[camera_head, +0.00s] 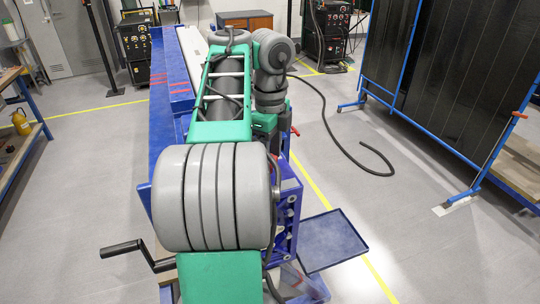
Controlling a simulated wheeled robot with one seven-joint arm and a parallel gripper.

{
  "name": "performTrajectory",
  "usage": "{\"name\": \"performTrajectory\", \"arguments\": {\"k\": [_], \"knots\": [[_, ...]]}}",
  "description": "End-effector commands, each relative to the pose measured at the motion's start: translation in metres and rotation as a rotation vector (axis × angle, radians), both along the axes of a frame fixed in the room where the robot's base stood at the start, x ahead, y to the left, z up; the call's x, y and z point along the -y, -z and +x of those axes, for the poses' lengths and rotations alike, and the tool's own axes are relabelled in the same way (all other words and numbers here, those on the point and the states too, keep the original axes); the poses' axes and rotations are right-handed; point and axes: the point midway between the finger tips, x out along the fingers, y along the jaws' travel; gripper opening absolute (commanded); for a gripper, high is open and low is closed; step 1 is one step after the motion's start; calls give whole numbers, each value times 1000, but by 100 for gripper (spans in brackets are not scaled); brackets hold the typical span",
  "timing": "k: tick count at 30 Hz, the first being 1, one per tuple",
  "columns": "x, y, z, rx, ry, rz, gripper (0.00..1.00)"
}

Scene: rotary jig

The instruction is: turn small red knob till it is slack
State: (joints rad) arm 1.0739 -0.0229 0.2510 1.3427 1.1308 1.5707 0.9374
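A small red part (295,131), which looks like the red knob, shows at the right side of the blue jig (168,130), just right of my wrist. It is only a few pixels wide, and its turn position cannot be read. My green and grey arm reaches forward over the jig, and its wrist bends down there. The dark green end of my gripper (265,124) is beside the red part. Its fingers are hidden or too small to make out, so I cannot tell whether they touch the knob.
A black crank handle (122,248) sticks out at the jig's near left. A blue tray (331,240) juts out at its right. A black hose (345,150) trails onto the floor. Dark screens (450,80) stand at right, a bench (20,150) at left. Floor between jig and screens is mostly clear.

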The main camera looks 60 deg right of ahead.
Motion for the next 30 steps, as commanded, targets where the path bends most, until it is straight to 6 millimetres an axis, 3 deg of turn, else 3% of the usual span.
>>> {"name": "performTrajectory", "arguments": {"k": [18,30], "knots": [[0,0,0,0,0,1,0],[0,1,0,0,-53,1,0]]}}
